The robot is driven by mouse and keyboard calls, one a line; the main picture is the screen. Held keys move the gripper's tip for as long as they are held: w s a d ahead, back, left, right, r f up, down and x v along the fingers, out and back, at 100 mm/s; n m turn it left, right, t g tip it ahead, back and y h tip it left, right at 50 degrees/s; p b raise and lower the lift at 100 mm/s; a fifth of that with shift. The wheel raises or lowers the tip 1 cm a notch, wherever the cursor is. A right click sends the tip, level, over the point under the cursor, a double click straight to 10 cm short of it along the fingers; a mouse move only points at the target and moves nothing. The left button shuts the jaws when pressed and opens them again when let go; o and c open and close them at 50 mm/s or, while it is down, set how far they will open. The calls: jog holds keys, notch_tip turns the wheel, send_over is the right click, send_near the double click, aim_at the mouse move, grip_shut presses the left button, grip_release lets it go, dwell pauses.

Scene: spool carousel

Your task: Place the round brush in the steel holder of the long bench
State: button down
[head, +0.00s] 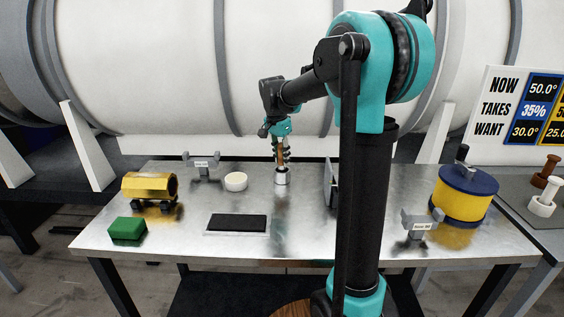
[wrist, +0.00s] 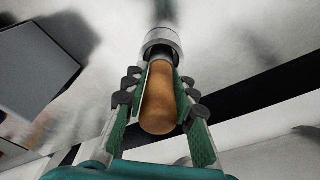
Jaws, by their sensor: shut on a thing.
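My gripper (head: 281,147) is at the back middle of the long bench (head: 180,225) in the head view, pointing down. It is shut on the round brush, whose orange-brown wooden handle (wrist: 160,97) shows between the green finger pads in the wrist view. The steel holder (head: 281,178) is a short metal cup standing on the bench directly below the gripper. In the wrist view the brush's far end meets the mouth of the steel holder (wrist: 163,38). The brush's lower end is hidden by the cup; how deep it sits I cannot tell.
A white round disc (head: 236,181) lies left of the holder, and a grey upright plate (head: 330,182) stands to its right. A black pad (head: 238,223), a green block (head: 127,229), a yellow cylinder (head: 146,186) and a blue-yellow drum (head: 464,197) are also on the bench.

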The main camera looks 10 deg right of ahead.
aim_at(280, 144)
jog(key=shift+f, duration=0.75)
jog(key=shift+f, duration=0.25)
jog(key=c, duration=1.2)
grip_release()
jog(key=r, duration=0.4)
jog(key=a+r, duration=0.1)
jog(key=r, duration=0.3)
jog(key=s+r, duration=0.1)
jog(key=r, duration=0.3)
jog(key=shift+a+r, duration=0.25)
jog(key=shift+s, duration=0.1)
